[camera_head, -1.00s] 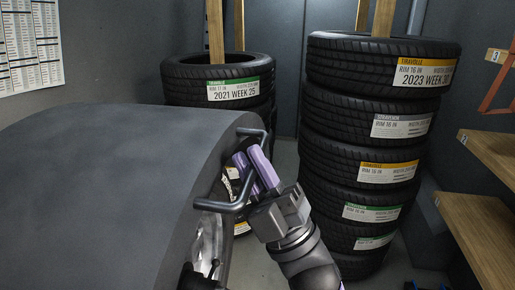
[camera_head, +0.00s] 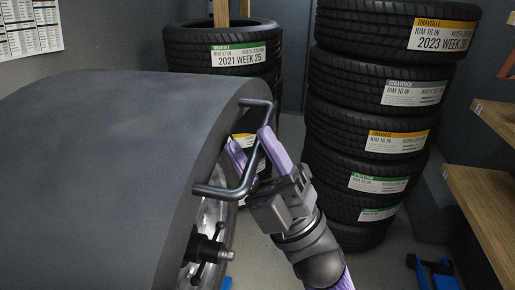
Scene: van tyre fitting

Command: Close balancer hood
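The balancer hood (camera_head: 110,140) is a large dark grey curved cover filling the left of the head view. A dark bent-bar handle (camera_head: 233,190) stands out from its right edge. My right gripper (camera_head: 255,146) comes up from below at the handle. Its two purple fingers are apart, one on each side of the handle bar, and the gap between them shows. Whether either finger touches the bar I cannot tell. Below the hood's edge, part of a silver wheel rim and a black balancer shaft (camera_head: 207,252) show. My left gripper is not in view.
A tall stack of labelled tyres (camera_head: 372,110) stands right of my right arm, and another tyre stack (camera_head: 220,50) stands behind the hood. Wooden shelves (camera_head: 485,205) line the right wall. A blue object (camera_head: 432,270) lies on the floor at bottom right.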

